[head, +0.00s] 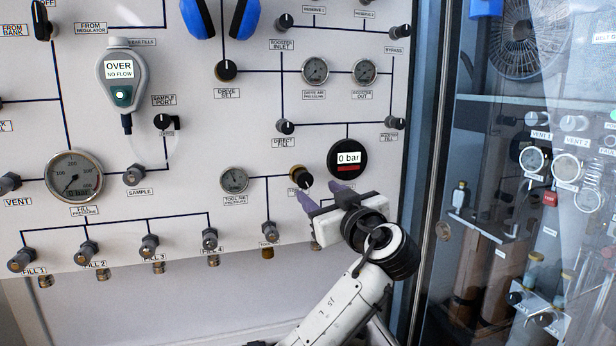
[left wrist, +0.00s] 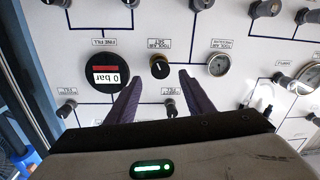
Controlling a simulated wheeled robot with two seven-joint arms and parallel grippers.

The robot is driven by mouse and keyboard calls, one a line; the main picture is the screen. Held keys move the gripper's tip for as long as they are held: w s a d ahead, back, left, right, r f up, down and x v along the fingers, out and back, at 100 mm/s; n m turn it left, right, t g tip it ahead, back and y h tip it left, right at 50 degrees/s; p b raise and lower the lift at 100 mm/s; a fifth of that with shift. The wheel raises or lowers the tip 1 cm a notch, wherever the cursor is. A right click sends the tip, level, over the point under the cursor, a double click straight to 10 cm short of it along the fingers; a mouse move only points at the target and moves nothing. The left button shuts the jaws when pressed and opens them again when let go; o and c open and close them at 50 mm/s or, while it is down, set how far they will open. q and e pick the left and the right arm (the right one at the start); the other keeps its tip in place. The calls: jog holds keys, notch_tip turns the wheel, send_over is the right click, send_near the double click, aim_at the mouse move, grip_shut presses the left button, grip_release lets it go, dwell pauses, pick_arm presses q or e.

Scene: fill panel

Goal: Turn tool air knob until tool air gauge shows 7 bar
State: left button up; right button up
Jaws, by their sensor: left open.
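The tool air knob (head: 300,176), black with a brass-coloured collar, sits on the white panel right of the tool air gauge (head: 234,180), a small round dial. The gauge's needle is too small to read surely. My left gripper (head: 321,189) has purple fingers spread apart in front of the panel, just below and right of the knob. In the left wrist view, which shows the panel upside down, the knob (left wrist: 159,67) appears between and just beyond the open fingertips (left wrist: 160,77). The gauge (left wrist: 219,64) is to its right there. My right gripper is not in view.
A round black display (head: 347,158) reading 0 bar is close above the left gripper. A small valve (head: 269,232) is below the knob. The fill pressure gauge (head: 73,177) is far left. A glass-fronted cabinet (head: 530,200) stands at the right.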

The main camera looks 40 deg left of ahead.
aim_at(306, 183)
pick_arm(q)
jog(key=p+x, duration=0.1)
jog(key=x, duration=0.5)
jog(key=shift+r, duration=0.15)
jog(key=shift+w+a+p, duration=0.3)
jog(key=shift+w+a, duration=0.15)
jog(key=shift+a, duration=0.15)
jog(key=c, duration=1)
jog(key=shift+f+n+b, duration=0.3)
jog(key=shift+f+b, duration=0.05)
jog(key=shift+b, duration=1.1)
jog(key=shift+r, duration=0.2)
